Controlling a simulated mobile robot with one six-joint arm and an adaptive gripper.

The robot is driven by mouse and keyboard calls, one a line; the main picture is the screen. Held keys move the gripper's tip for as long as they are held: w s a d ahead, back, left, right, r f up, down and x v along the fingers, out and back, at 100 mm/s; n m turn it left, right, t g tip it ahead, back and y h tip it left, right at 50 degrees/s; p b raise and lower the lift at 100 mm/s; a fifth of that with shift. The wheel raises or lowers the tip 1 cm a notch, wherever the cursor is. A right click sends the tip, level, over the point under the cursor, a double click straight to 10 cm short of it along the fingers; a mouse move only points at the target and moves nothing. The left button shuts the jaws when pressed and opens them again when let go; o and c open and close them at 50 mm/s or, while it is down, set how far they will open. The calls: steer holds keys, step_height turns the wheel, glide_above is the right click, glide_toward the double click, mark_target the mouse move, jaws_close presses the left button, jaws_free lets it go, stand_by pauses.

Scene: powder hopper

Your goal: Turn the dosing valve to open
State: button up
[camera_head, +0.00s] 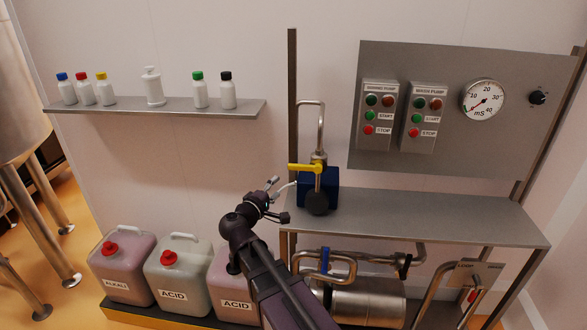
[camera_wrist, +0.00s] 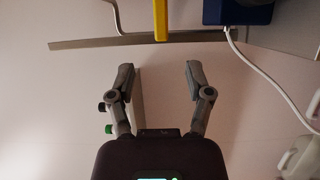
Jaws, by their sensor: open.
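The dosing valve has a yellow lever handle (camera_head: 304,167) that points left from a metal body on a curved pipe (camera_head: 321,125). Its yellow end also shows at the top of the wrist view (camera_wrist: 160,18), beyond my fingertips and lined up with the gap between them. My gripper (camera_head: 279,200) is open and empty, below and to the left of the handle. In the wrist view its two fingers (camera_wrist: 159,78) stand wide apart and touch nothing. A blue pump box (camera_head: 332,188) sits behind the valve; part of it shows in the wrist view (camera_wrist: 238,11).
A steel shelf (camera_head: 430,220) extends right of the valve, under a panel (camera_head: 450,140) with start and stop buttons and a gauge. A white cord (camera_wrist: 265,75) hangs from the blue box. Canisters (camera_head: 180,275) stand low left. A bottle shelf (camera_head: 175,109) is on the wall.

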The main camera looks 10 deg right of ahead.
mark_target(295, 169)
steer(key=shift+w, duration=0.1)
steer(key=x, duration=1.3)
steer(key=shift+w+d, duration=0.2)
steer(key=shift+w, duration=0.1)
jaws_close()
